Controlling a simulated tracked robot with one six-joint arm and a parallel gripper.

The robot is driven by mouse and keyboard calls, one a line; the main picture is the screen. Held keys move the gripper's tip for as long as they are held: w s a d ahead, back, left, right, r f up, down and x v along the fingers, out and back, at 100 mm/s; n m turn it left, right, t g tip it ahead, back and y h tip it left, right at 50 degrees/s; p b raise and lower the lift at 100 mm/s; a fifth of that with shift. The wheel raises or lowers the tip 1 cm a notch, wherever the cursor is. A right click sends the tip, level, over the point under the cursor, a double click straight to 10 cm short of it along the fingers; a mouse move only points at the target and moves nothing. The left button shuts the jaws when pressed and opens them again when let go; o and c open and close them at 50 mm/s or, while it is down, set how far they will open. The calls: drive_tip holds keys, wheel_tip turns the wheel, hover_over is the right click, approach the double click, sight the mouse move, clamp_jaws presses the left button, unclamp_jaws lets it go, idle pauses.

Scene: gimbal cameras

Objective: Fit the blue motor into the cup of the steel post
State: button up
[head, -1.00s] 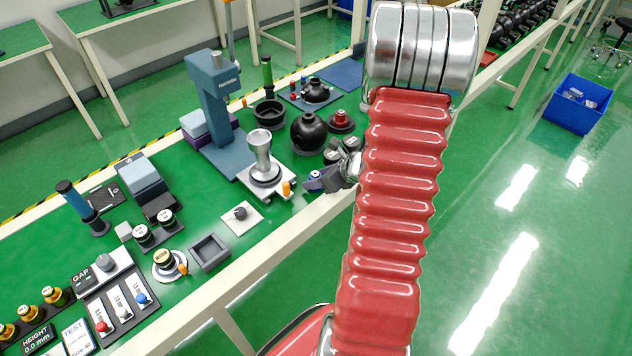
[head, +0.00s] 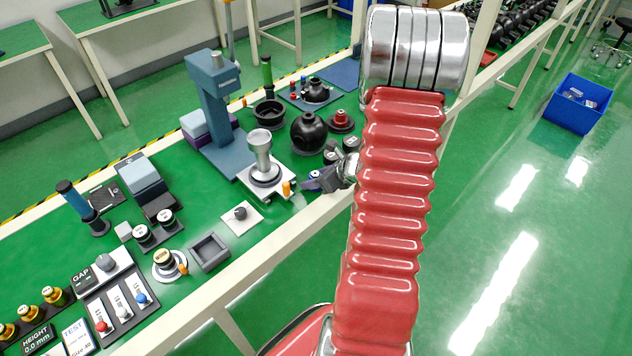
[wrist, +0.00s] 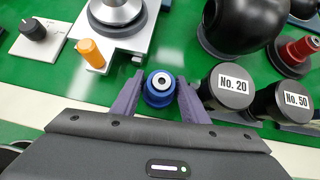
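The blue motor (wrist: 159,92) is between the two purple fingers of my gripper (wrist: 160,84) in the wrist view, with its pale ring and dark centre facing the camera. Little or no gap shows at its sides; I cannot tell whether the fingers press on it. In the head view my gripper (head: 316,182) is low at the bench's front edge, with a bit of the blue motor (head: 313,174) showing. The steel post (head: 261,150) stands upright on a metal plate, left of my gripper. Its base shows at the top of the wrist view (wrist: 116,10); the cup's inside is hidden.
An orange knob (wrist: 91,53) sits on the post's plate. Dark cylinders marked No. 20 (wrist: 231,86) and No. 50 (wrist: 290,100) stand close right of my gripper. A black ball (head: 308,132) is behind. A blue press column (head: 214,100) rises behind the post.

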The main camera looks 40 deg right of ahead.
sight(315, 173)
drive_tip(key=shift+c, duration=1.1)
wheel_tip(315, 173, up, 10)
idle(0.5)
